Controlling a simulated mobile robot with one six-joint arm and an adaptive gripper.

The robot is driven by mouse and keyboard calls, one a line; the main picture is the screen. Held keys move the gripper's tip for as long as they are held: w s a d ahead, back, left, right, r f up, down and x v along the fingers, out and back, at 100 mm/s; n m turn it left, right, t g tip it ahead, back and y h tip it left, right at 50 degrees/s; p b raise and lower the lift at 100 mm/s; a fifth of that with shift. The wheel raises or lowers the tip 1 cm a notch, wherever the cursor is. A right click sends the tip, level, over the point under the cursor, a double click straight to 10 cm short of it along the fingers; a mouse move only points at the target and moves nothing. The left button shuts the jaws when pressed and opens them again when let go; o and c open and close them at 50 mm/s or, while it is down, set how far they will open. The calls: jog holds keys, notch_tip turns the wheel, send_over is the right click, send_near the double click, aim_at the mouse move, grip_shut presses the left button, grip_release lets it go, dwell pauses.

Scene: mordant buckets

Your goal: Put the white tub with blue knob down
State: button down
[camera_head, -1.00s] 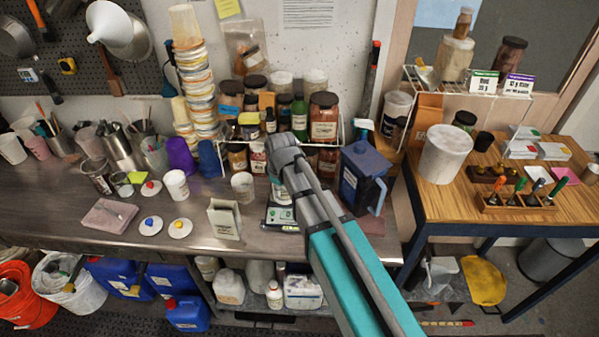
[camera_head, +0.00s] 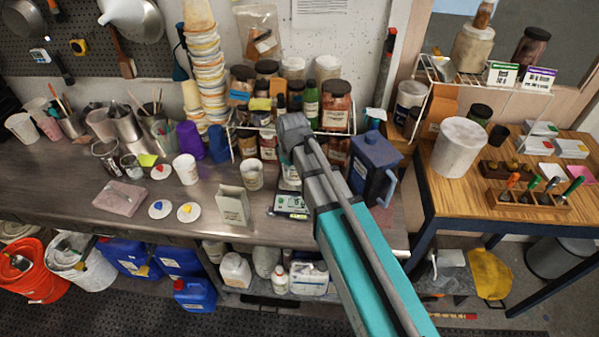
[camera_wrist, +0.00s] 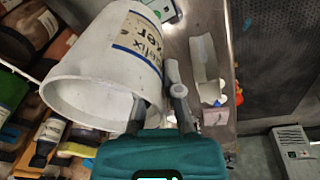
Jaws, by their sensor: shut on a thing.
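A white tub (camera_wrist: 105,70) with a printed label fills the upper left of the wrist view, tilted there. My gripper (camera_wrist: 158,105) is shut on its wall near the rim, with one finger on each side. No blue knob shows on the tub. In the head view my arm hides my fingers. A pale tub-like surface (camera_head: 289,178) shows partly behind the arm, above the scale; I cannot tell for certain that it is the held tub. A white lid with a blue knob (camera_head: 160,208) lies on the steel counter to the left.
Jars crowd the rack behind.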

jog(key=w+f+b, duration=0.1)
jog(key=w, duration=0.1)
jog(key=w+f, duration=0.1)
jog(key=w, duration=0.1)
jog(key=w+f+b, duration=0.1)
jog(key=w, duration=0.1)
jog(key=shift+w+d+b, duration=0.2)
jog(key=shift+d+b, duration=0.1)
jog(key=shift+d, duration=0.1)
jog(key=w+f+b, duration=0.4)
jog(key=f+b, duration=0.1)
jog(key=shift+w+d, duration=0.2)
jog(key=shift+d, duration=0.25)
jog(key=shift+w+f+b, duration=0.45)
jog(key=shift+f+b, duration=0.3)
jog(key=shift+f, duration=0.1)
jog(key=shift+f+b, duration=1.2)
jog(key=shift+f, duration=0.1)
jog(key=c, duration=0.8)
grip_release()
jog(key=shift+s, duration=0.1)
